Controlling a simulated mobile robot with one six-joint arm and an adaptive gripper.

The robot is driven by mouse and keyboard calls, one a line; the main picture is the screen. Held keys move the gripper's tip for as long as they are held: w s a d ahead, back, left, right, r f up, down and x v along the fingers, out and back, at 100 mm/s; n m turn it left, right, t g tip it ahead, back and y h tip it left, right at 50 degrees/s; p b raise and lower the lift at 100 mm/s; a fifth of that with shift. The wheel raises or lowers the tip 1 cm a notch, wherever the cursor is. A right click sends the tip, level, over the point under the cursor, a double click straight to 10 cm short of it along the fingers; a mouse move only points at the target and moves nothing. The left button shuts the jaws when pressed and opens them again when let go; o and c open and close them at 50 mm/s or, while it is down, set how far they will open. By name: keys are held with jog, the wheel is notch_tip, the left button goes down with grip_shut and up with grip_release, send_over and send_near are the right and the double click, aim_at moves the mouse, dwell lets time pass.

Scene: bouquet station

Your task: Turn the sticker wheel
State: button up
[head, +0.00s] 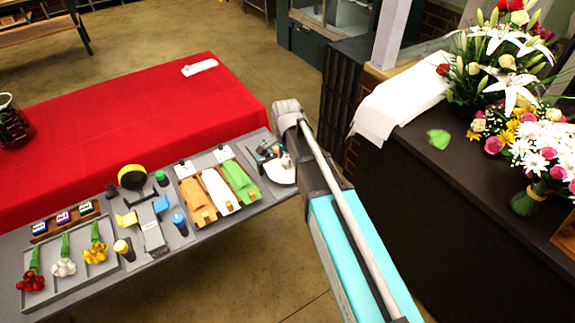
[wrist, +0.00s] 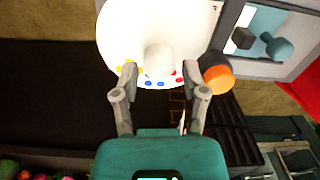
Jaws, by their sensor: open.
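The sticker wheel (wrist: 125,28) is a white disc with yellow, blue and red dots near its edge. In the wrist view it fills the top middle. A pale rounded knob (wrist: 158,58) stands up from it. My gripper (wrist: 160,74) is open, with one fingertip on each side of the knob's lower end; I cannot tell whether they touch it. In the head view the wheel (head: 283,176) sits at the right end of the grey station, partly hidden by my arm and gripper.
An orange and black round part (wrist: 216,74) is close to the right finger. The grey station (head: 150,262) holds flowers, wraps and tools left of the wheel. A red-covered table (head: 120,115) lies behind, and a dark counter (head: 430,215) with bouquets stands right.

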jog(key=shift+f+b, duration=0.4)
jog(key=shift+f, duration=0.2)
jog(key=shift+c, duration=0.2)
